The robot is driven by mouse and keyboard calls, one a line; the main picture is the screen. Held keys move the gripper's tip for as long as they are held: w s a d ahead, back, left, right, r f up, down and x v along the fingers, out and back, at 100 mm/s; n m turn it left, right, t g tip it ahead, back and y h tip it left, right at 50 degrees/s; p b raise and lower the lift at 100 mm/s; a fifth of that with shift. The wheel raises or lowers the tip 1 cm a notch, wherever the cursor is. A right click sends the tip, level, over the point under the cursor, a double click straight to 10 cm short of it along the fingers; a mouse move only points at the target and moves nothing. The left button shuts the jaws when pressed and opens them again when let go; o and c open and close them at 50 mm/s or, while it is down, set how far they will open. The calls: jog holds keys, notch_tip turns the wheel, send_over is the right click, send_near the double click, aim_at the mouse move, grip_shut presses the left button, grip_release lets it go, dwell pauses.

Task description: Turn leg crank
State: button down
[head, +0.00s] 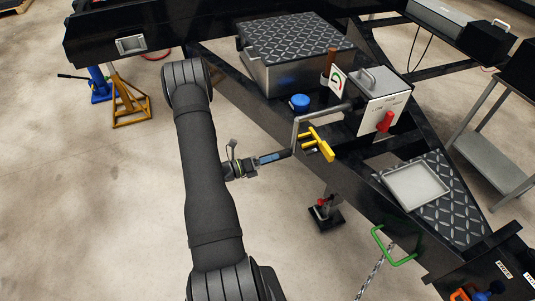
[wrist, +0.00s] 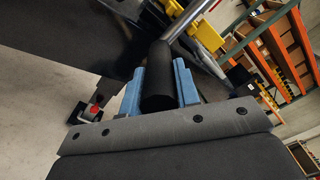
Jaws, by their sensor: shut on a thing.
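The leg crank (head: 296,128) is a bent grey metal rod on the near side of the black trailer frame. Its upper arm runs right to the frame, and its lower end carries a black handle grip. My gripper (head: 275,157), with blue fingers, reaches from the left and is shut on that grip. In the wrist view the black handle (wrist: 158,85) lies between the two blue fingers (wrist: 159,88), with the metal rod (wrist: 187,18) running up from it. The trailer leg (head: 326,206) stands on a dark foot below the frame.
A yellow bracket (head: 318,144) sits close right of the crank. A grey box with a red knob (head: 385,121), a blue cap (head: 299,102) and a metal tray (head: 418,186) are on the frame. A green handle (head: 393,247) is lower right. Floor to the left is mostly clear.

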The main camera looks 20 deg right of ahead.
jog(key=shift+s, duration=0.25)
jog(key=c, duration=1.1)
grip_release()
jog(key=shift+a, duration=0.1)
jog(key=a, duration=1.7)
jog(key=shift+a, duration=0.15)
